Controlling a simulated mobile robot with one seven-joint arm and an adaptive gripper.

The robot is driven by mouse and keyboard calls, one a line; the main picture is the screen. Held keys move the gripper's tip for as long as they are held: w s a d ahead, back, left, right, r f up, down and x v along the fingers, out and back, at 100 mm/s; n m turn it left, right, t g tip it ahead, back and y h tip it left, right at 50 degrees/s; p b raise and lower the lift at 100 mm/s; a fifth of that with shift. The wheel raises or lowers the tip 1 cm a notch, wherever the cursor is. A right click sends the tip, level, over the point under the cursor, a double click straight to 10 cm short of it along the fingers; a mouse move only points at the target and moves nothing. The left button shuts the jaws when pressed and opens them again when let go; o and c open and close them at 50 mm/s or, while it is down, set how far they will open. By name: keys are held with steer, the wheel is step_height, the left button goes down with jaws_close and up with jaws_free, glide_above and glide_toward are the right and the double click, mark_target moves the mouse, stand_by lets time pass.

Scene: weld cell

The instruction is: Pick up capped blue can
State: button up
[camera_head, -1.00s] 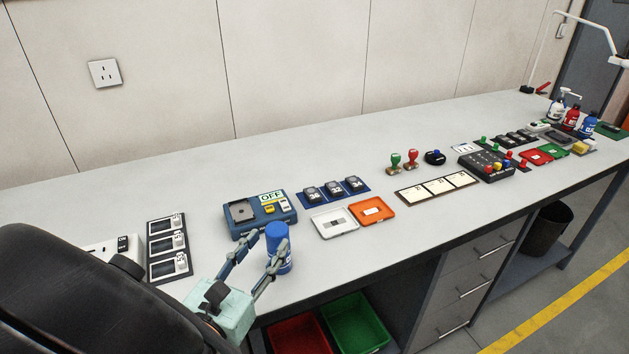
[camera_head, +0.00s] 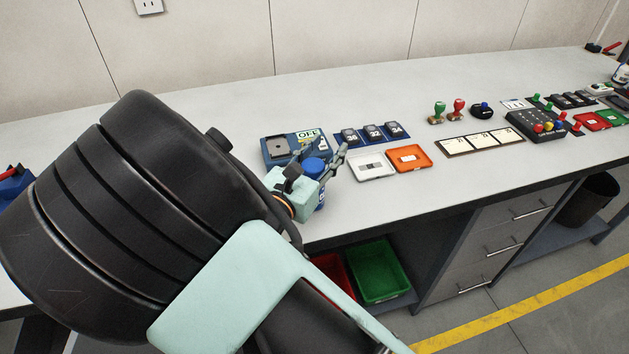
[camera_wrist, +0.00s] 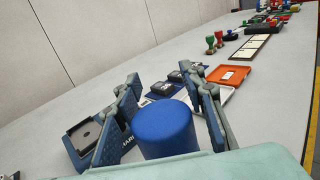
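The blue can (camera_head: 315,166) with its blue cap stands upright near the front edge of the bench; my gripper and wrist hide part of its body. In the wrist view the can's plain blue top (camera_wrist: 165,128) fills the low middle. My gripper (camera_head: 332,146) has one finger on each side of the can. In the wrist view its fingers (camera_wrist: 166,78) are spread wide, with a narrow gap showing beside the can. The can is between the fingers, and I see no clear grip on it.
A blue device with an OFF sign (camera_head: 277,149) stands just behind the can. A white tray (camera_head: 374,172) and an orange tray (camera_head: 423,166) lie to the right, with numbered black blocks (camera_head: 373,133) behind. A green bin (camera_head: 377,270) is below the bench.

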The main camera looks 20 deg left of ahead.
jaws_close()
steer(key=shift+r, duration=0.1)
stand_by(0.5)
